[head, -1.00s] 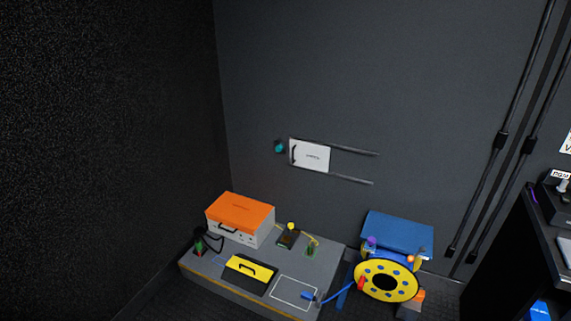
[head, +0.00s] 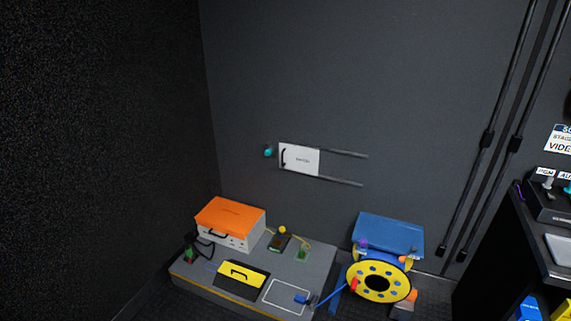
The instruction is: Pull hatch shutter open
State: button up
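The hatch shutter (head: 303,160) is a small white panel on the dark grey back wall, with a dark curved handle (head: 284,157) at its left edge. It sits at the left end of two grey horizontal rails (head: 335,181) that run on to the right. A small teal thing (head: 268,151) shows on the wall just left of the shutter, at a dark spot. What is behind the panel is hidden. My gripper is not in view.
Below the shutter is a low grey platform (head: 222,283) bearing an orange-lidded case (head: 231,218) and a black-and-yellow case (head: 243,274). Right of it stand a blue box (head: 388,233) and a yellow cable reel (head: 355,289). A dark desk (head: 490,270) is at right.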

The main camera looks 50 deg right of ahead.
aim_at(294, 158)
jog(key=i, duration=0.9)
jog(key=u, duration=0.05)
